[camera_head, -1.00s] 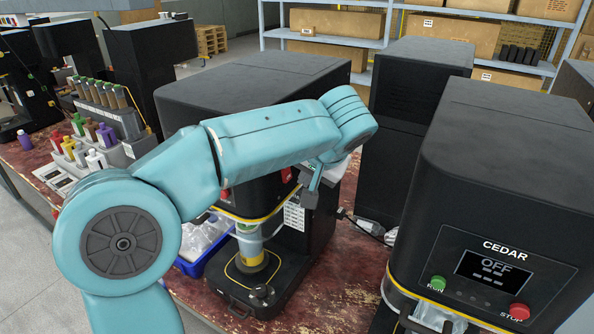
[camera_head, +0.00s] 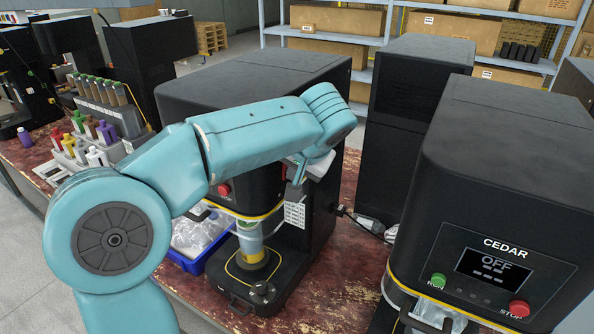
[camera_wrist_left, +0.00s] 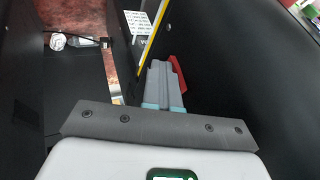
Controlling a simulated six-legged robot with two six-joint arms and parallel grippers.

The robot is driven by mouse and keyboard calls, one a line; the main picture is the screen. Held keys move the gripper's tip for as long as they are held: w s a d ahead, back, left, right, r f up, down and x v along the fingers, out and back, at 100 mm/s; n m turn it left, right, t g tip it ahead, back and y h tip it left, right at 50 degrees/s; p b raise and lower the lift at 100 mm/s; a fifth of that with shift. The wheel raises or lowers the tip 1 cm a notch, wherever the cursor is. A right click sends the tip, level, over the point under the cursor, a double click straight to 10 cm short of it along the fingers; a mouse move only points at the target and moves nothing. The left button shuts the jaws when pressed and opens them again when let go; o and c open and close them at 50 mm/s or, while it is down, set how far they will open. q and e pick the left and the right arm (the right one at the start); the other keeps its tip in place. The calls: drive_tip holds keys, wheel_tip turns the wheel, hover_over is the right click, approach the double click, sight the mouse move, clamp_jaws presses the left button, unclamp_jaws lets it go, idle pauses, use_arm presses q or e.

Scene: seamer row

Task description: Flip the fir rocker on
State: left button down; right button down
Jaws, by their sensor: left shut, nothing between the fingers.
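A black machine (camera_head: 235,82) stands mid-table behind my left arm; its name is hidden. My left gripper (camera_head: 299,172) is by this machine's right side, partly behind my forearm. In the left wrist view its fingers (camera_wrist_left: 162,84) are shut and empty. A red part (camera_wrist_left: 178,76) shows close beside the fingertips, against the dark machine; it may be the rocker, and I cannot tell if they touch. No rocker is clearly readable in the head view. A red button (camera_head: 224,190) shows on the machine's front. My right gripper is not in view.
The CEDAR machine (camera_head: 490,180) stands at the right, its display reading OFF. A white label (camera_head: 294,215) and a cable connector (camera_head: 368,224) are right of the middle machine. A blue bin (camera_head: 190,264) sits at its left. Bottles (camera_head: 95,157) stand farther left.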

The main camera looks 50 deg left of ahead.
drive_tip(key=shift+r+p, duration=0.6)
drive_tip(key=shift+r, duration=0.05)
